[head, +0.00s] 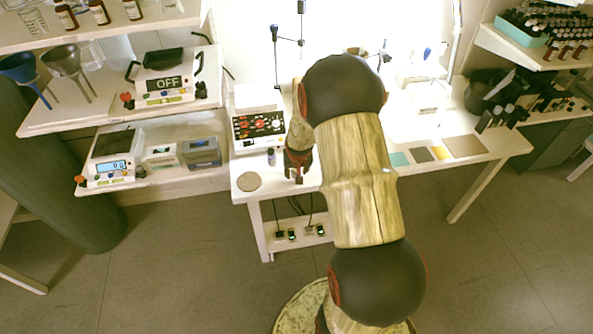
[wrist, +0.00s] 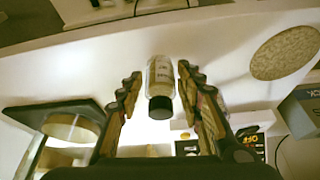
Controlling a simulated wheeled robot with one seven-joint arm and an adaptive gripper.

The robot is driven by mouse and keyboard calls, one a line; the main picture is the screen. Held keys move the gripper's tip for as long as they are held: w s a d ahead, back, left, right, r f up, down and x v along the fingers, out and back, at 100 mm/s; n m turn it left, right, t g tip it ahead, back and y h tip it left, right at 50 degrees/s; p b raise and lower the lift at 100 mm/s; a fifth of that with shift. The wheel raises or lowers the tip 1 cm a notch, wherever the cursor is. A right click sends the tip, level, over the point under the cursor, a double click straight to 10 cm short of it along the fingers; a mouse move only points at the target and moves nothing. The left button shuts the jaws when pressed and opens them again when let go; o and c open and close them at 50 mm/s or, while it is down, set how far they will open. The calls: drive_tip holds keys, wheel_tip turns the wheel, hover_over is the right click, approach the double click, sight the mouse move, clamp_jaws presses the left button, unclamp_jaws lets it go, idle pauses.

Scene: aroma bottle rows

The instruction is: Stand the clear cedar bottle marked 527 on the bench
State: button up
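A small clear bottle (wrist: 161,80) with a pale label and a black cap shows in the wrist view, its cap towards the camera. I cannot read its label. It appears to stand on the white bench (head: 413,136). My gripper (wrist: 160,75) is open, with one finger on each side of the bottle and a narrow gap at both sides. In the head view my gripper (head: 296,177) is low over the bench's front left part, and the bottle there is mostly hidden by the fingers.
A round cork mat (head: 249,181) lies at the bench's left front corner. Another small dark bottle (head: 271,156) stands left of my gripper, before a white device with knobs (head: 258,128). Coloured square mats (head: 422,155) lie to the right. Shelves with scales (head: 112,160) stand left.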

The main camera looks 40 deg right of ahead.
drive_tip(key=shift+o, duration=0.8)
drive_tip(key=shift+r, duration=0.1)
drive_tip(key=shift+r, duration=0.25)
drive_tip(key=s+a+r+n+p, duration=0.15)
drive_tip(key=a+r, duration=0.35)
drive_tip(key=r, duration=0.5)
drive_tip(key=s+a+r+p, duration=0.25)
drive_tip(key=a+r, duration=0.25)
drive_tip(key=r, duration=0.6)
drive_tip(key=s+a+r+n+t+y, duration=0.1)
drive_tip(key=s+a+r+n, duration=0.2)
drive_tip(key=s+a+r, duration=0.4)
drive_tip(key=s+a+r+n+t+y, duration=0.1)
drive_tip(key=s+a+r+n, duration=0.2)
drive_tip(key=s+a+r, duration=0.5)
drive_tip(key=s+a, duration=0.2)
drive_tip(key=a, duration=0.4)
drive_tip(key=shift+y, duration=0.4)
